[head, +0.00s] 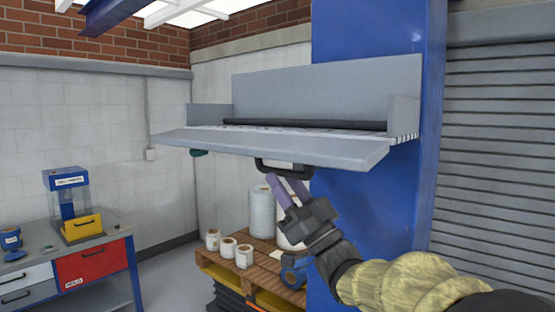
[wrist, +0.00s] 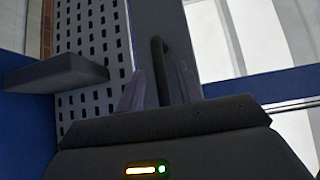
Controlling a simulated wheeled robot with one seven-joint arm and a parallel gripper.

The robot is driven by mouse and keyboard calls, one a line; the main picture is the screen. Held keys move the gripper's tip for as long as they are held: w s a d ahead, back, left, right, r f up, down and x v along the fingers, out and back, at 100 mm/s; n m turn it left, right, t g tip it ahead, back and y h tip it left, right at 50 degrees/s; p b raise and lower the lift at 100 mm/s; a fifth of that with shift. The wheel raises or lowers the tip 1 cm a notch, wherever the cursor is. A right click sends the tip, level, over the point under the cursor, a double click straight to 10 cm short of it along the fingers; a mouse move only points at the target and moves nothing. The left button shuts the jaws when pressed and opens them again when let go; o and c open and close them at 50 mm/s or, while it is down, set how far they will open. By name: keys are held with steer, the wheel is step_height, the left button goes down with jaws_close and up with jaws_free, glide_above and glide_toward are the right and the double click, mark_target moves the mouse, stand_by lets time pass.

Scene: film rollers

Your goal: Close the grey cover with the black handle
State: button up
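The grey cover (head: 290,146) is folded down open at the front of the grey unit on the blue column, standing out nearly level. Its black handle (head: 285,168) hangs under the cover's front edge. My gripper (head: 287,180), with purple fingers, comes up from below, its tips at the handle. In the wrist view the dark handle bar (wrist: 159,70) shows between the two fingers (wrist: 160,85), with gaps seen on both sides. The fingers are apart and not closed on it. Whether either finger touches the handle cannot be told.
A black roller (head: 300,124) lies in the unit behind the cover. Below stands a wooden pallet (head: 262,262) with several white rolls. A workbench (head: 95,240) is at the left. The blue column (head: 375,215) is close behind my gripper.

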mark_target(277, 172)
steer(key=shift+p+x, duration=0.5)
steer(key=shift+x, duration=1)
jaws_close()
steer(key=shift+m, duration=0.4)
